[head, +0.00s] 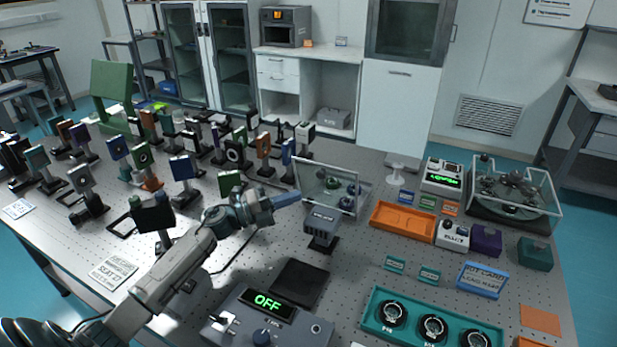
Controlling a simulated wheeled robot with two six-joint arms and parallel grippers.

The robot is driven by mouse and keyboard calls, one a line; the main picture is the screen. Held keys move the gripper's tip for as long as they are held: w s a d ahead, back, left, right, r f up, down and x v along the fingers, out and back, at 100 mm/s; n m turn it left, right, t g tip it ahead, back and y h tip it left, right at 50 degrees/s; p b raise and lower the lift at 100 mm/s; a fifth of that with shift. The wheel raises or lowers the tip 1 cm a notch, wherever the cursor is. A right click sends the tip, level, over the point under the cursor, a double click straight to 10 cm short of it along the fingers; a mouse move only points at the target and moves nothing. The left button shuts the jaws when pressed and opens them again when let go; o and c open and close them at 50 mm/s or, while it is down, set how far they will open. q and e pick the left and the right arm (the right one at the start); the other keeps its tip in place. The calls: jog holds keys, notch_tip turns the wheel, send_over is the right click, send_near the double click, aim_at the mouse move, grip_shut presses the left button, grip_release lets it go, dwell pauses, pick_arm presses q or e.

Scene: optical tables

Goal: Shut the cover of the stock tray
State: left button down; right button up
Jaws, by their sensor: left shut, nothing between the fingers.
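My right gripper is not in view.
A grey device (322,226) stands just in front of the tray. An empty orange tray (403,222) lies to the right, and a clear-covered box (546,217) is farther right. Several mounted optics crowd the left. A grey console (232,333) reading OFF is in front.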

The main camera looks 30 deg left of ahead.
aim_at(323, 177)
pick_arm(q)
jog(key=shift+w+d+r+p, duration=0.3)
jog(key=shift+w+p, duration=0.15)
jog(key=shift+w, duration=0.55)
jog(key=shift+w+d+r+p, duration=0.25)
jog(key=shift+w+d+p, duration=0.15)
jog(key=shift+w, duration=0.65)
jog(key=shift+w+d+r+p, duration=0.25)
jog(key=shift+w+p, duration=0.2)
jog(key=shift+w, duration=0.55)
jog(key=shift+r, duration=0.1)
